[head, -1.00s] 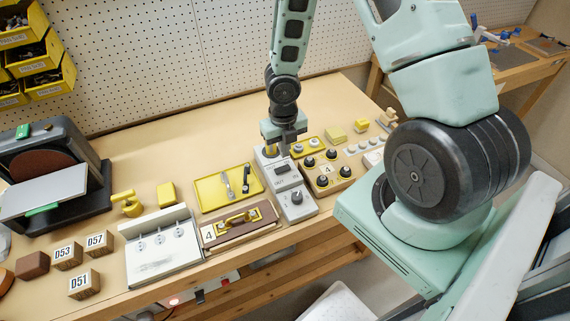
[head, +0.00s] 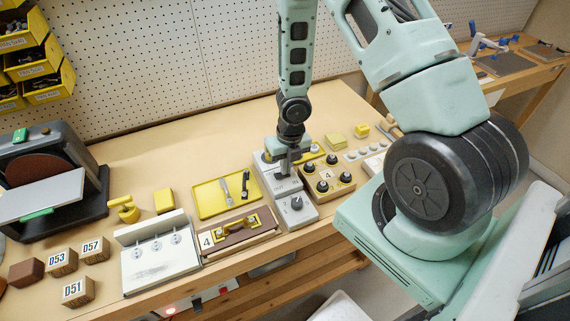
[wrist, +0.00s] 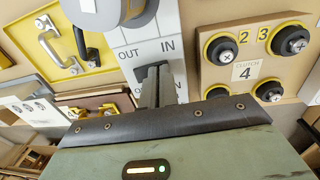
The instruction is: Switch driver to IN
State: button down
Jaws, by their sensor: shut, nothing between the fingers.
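A light grey control panel (head: 297,212) stands on the bench. The head view shows my gripper (head: 284,171) low over the panel's middle. The switch's position is unclear.
A clutch box (wrist: 255,60) with black knobs stands close on the right. A yellow tray (head: 208,200) with handles lies left. A round grey part (wrist: 138,12) rises behind the switch.

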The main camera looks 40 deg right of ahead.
jog(key=shift+s+a+f, duration=0.1)
jog(key=shift+a+f, duration=0.1)
jog(key=shift+f, duration=0.1)
jog(key=shift+w+a+r, duration=0.1)
jog(key=shift+w+a, duration=0.15)
jog(key=shift+a, duration=0.6)
